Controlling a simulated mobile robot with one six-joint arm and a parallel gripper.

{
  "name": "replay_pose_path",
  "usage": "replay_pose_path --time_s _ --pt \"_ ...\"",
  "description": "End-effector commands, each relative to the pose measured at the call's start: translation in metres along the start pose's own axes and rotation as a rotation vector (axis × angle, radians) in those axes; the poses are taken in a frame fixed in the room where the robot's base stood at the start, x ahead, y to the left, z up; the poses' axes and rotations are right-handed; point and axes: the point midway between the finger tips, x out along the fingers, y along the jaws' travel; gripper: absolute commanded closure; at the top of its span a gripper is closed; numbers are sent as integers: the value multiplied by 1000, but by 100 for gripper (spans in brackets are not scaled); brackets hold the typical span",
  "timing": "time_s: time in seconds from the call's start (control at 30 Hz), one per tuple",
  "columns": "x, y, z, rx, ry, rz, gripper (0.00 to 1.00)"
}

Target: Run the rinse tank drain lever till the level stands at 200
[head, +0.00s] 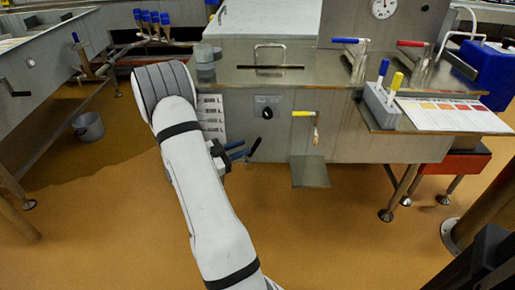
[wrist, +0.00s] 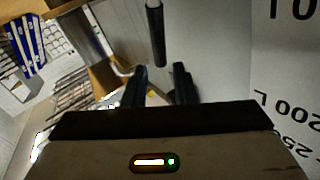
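My gripper (wrist: 160,86) is open and empty in the wrist view, its two dark fingers apart. A black lever handle (wrist: 157,32) hangs just beyond the fingertips, roughly in line with the gap and not gripped. In the head view my gripper (head: 242,150) is beside the tank front, and the black handle (head: 254,146) shows just right of it. A white level scale (head: 211,117) is on the tank front, partly behind my arm. The scale (wrist: 285,100) fills the right of the wrist view, tilted, with a 200 L mark legible. I cannot make out the water level.
A yellow-handled lever (head: 303,114) and a black knob (head: 267,113) are on the same steel front (head: 345,140). A grey plate (head: 310,172) sticks out low below the yellow lever. A bucket (head: 89,127) stands on the floor at left. Open floor lies in front.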

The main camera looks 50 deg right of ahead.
Motion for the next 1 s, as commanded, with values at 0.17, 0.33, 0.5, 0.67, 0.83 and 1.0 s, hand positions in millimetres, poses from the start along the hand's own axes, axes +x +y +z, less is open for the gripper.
replay_pose_path --time_s 0.17,0.33,0.5,0.67,0.83,1.0 --pt "31 2 2 1 0 4 75" --pt "55 1 2 1 -1 2 75" --pt "67 1 1 -1 -2 1 75" --pt "68 0 0 -1 -2 -1 75" --pt "68 0 0 -1 -3 -1 80" --pt "68 0 0 -1 -3 -1 94"
